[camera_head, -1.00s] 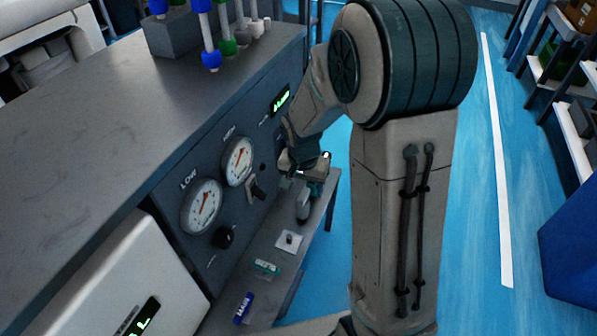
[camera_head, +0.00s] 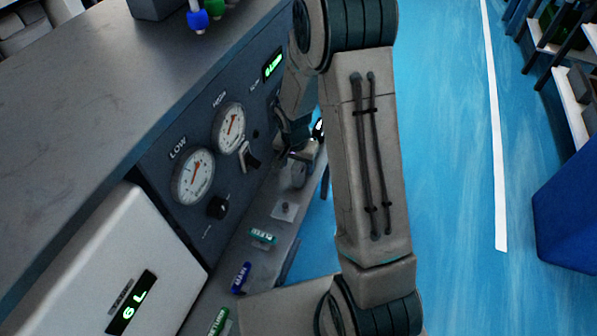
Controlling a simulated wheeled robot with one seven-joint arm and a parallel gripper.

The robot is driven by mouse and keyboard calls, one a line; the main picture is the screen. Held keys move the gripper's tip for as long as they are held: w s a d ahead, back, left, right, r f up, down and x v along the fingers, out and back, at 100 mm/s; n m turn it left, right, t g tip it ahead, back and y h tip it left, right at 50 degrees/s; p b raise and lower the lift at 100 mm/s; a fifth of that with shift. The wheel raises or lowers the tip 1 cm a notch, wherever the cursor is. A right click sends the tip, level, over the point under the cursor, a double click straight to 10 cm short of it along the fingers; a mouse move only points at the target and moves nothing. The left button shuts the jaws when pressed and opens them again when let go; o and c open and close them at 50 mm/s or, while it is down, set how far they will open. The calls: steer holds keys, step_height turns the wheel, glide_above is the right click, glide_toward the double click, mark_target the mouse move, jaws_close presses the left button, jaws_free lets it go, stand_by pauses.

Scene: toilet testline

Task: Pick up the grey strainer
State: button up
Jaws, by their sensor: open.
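A small grey rounded piece (camera_head: 299,175), which looks like the grey strainer, is at the far end of the narrow ledge below the gauge panel. My gripper (camera_head: 302,153) is just above it at the panel's far end, small in the picture and partly covered by my own arm. The jaws are open. I cannot tell whether the fingers touch the grey piece or are around it.
The dark panel carries two round gauges (camera_head: 193,177), a lever and a black knob (camera_head: 218,207). The ledge (camera_head: 262,222) holds a small pale plate (camera_head: 284,211) and coloured labels. A white box (camera_head: 95,265) stands at left. Blue floor (camera_head: 445,140) is open at right.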

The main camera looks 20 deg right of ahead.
steer(key=f, duration=0.1)
steer(key=f+b, duration=0.1)
steer(key=f, duration=0.2)
steer(key=shift+w+d+f, duration=0.15)
steer(key=shift+w+d, duration=0.1)
steer(key=c, duration=1.1)
